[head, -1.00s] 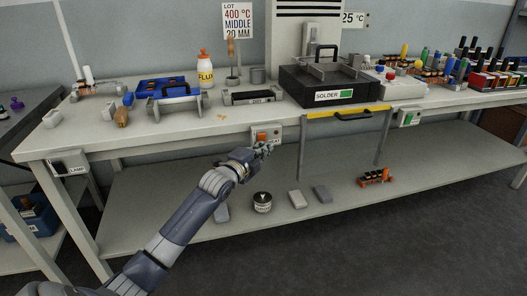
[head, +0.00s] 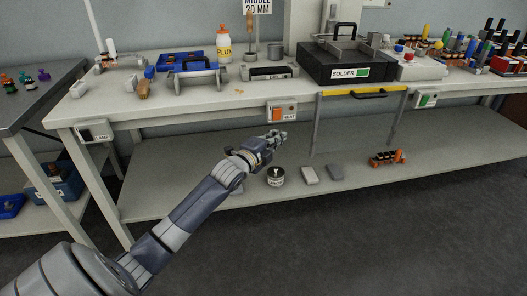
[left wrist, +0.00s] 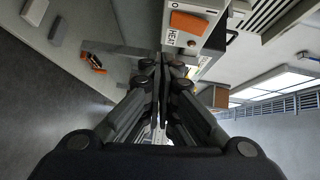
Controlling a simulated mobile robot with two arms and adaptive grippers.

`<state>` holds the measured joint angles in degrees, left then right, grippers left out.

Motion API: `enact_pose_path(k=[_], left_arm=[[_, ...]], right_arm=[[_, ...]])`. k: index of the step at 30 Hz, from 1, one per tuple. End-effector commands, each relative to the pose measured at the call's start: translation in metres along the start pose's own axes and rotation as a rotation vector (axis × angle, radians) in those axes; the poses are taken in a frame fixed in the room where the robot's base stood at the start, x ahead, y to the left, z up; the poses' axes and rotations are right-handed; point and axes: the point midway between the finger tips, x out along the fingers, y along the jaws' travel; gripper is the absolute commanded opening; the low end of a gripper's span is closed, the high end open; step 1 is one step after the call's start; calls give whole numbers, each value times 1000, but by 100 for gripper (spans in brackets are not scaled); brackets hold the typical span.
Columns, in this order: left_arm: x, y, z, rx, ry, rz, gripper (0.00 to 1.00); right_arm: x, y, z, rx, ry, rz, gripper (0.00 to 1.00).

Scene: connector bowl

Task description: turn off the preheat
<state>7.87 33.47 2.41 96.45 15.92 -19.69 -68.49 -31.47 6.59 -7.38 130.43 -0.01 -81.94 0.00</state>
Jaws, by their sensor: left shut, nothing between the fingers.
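The preheat switch box (head: 282,113) hangs under the front edge of the bench and carries an orange rocker (head: 278,114). In the left wrist view the box shows close up at the top, with the orange rocker (left wrist: 193,23) beside a label reading HEAT. I cannot tell from the rocker whether it is on or off. My left gripper (head: 280,138) is shut and empty, just below the box in the head view and apart from it. Its closed fingers (left wrist: 162,62) also show in the left wrist view, pointing past the box. My right gripper is not in view.
The bench (head: 190,105) holds a black SOLDER unit (head: 345,62) with a yellow bar below it. A LAMP switch (head: 94,132) and a green switch box (head: 427,101) hang at the sides. The lower shelf holds a jar (head: 275,176) and grey blocks (head: 310,175).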

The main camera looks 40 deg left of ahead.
Motion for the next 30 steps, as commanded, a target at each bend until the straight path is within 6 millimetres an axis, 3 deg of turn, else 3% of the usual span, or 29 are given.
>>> enact_pose_path(k=[9,15,30], left_arm=[[-46,9,0,0,2,1,0],[-66,14,1,0,1,0,0],[-72,14,1,-1,1,-2,0]], right_arm=[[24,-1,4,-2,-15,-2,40],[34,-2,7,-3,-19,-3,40],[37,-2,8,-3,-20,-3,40]])
